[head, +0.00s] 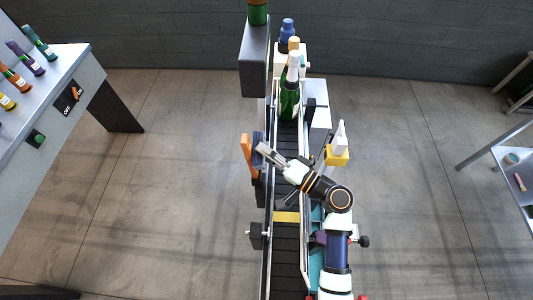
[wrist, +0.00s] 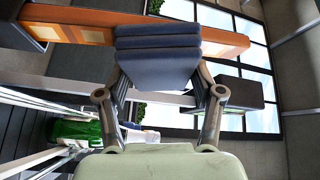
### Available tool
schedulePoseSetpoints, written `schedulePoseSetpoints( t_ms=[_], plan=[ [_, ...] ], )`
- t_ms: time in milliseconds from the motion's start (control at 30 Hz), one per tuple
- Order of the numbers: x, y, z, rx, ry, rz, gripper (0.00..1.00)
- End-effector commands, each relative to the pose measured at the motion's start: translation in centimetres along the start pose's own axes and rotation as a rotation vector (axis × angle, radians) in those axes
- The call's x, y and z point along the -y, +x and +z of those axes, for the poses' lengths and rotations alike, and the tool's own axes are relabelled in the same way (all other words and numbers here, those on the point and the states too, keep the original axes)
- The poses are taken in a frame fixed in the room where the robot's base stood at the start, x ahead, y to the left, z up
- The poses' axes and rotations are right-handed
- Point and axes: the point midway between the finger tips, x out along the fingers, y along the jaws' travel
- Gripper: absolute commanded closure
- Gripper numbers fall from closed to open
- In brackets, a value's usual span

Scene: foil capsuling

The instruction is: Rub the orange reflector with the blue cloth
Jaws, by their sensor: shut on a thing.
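The blue cloth (wrist: 158,55) is a folded dark-blue pad held between the two fingers of my gripper (wrist: 160,88) in the wrist view. In the head view my gripper (head: 262,150) is at the left side of the conveyor, and the cloth (head: 257,140) shows at its tip. The orange reflector (head: 246,156) is an upright orange piece just left of the cloth. In the wrist view the orange reflector (wrist: 85,26) is a long bar across the top, passing behind the cloth. The cloth hides its middle; whether they touch I cannot tell.
The conveyor (head: 286,238) runs through the middle, with a green bottle (head: 289,103) standing on it farther back. A yellow-based white dispenser (head: 338,150) is right of the belt. A panel with several bottles (head: 45,98) is at left. Open floor lies left of the conveyor.

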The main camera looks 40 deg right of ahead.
Motion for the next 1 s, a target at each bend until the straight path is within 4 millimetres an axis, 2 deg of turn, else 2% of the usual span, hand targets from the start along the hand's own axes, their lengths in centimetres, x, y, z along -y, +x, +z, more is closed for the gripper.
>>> schedulePoseSetpoints(
  t_ms=[300,433,733,1000],
  plan=[
    [1.0,-1.8,2.5,0.003,0.002,-0.001,0.67],
    [1.1,-2.1,3.0,0.003,0.001,-0.001,0.67],
    [1.1,-2.4,2.9,0.001,0.001,-0.001,0.67],
    [1.0,-4.9,1.2,-0.002,0.000,0.000,0.67]
  ],
)
